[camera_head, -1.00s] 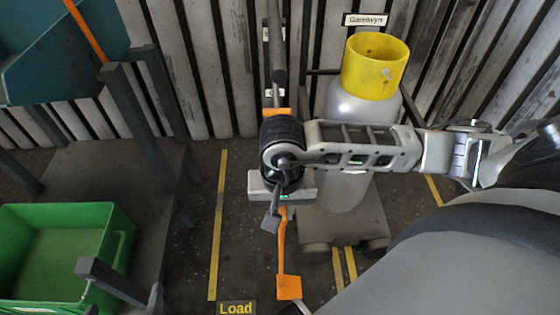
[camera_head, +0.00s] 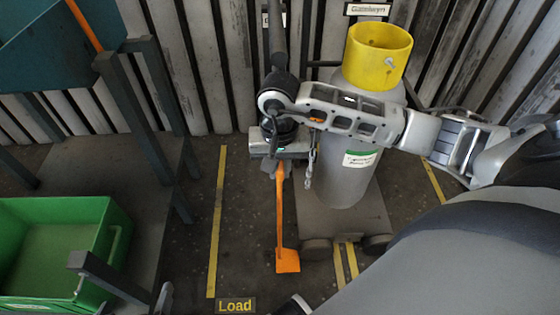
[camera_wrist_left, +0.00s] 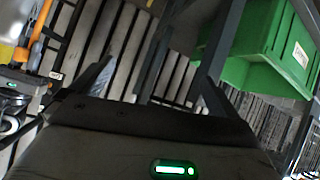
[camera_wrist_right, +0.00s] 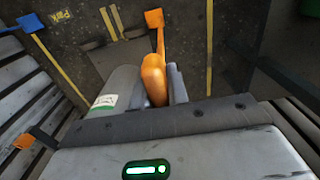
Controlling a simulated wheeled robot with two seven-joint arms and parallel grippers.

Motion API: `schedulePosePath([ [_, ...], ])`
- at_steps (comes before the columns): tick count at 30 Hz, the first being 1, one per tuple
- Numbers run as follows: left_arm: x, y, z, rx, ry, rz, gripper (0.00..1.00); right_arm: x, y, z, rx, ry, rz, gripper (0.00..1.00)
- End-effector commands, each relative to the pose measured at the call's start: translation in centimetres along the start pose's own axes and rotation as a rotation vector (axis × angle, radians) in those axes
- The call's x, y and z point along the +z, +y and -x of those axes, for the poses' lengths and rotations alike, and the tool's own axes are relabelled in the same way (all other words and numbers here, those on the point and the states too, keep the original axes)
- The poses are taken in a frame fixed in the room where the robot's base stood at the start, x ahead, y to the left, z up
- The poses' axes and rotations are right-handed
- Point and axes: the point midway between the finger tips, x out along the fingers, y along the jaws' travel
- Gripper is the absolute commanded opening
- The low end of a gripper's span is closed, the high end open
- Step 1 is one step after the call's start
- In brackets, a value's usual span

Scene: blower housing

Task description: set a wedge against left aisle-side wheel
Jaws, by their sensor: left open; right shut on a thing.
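An orange wedge (camera_head: 287,261) sits at the lower end of a long orange handle (camera_head: 280,215). My right gripper (camera_head: 273,160) is shut on the upper handle, which it also grips in the right wrist view (camera_wrist_right: 158,85). The wedge hangs just left of the cart's left aisle-side wheel (camera_head: 316,248), with a small gap in the picture. I cannot tell whether it touches the floor. The wheel and wedge (camera_wrist_right: 154,18) also show in the right wrist view. My left gripper (camera_wrist_left: 155,78) is open and empty in the left wrist view, near the green bin (camera_wrist_left: 255,45).
The cart (camera_head: 340,220) carries a grey cylinder (camera_head: 335,180) with a yellow collar (camera_head: 378,55). The second near wheel (camera_head: 377,243) is to the right. A dark rack with a green bin (camera_head: 105,235) stands left. Floor around the yellow line (camera_head: 217,220) is clear.

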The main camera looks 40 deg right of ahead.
Motion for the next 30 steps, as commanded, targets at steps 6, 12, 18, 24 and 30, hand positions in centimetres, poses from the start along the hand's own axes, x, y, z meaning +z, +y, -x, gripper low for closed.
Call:
schedulePosePath([
  [6,1.3,0.2,-1.2,0.016,-0.027,0.005,1.0,-1.9,-0.1,-0.4,-0.003,0.002,-0.001,0.0],
  [12,1.6,0.3,-1.7,0.023,-0.039,0.007,1.0,-2.9,-0.1,-0.6,-0.003,0.002,-0.001,0.0],
  [18,1.8,0.2,-2.0,0.024,-0.044,0.009,1.0,-3.2,0.1,-0.7,-0.003,0.002,0.0,0.0],
  [24,2.4,0.2,-2.3,0.026,-0.053,0.012,1.0,-3.2,0.9,-1.1,0.0,0.002,0.0,0.0],
  [30,3.0,0.1,-2.9,0.031,-0.071,0.013,1.0,-3.1,1.9,-1.7,0.0,0.001,-0.001,0.0],
])
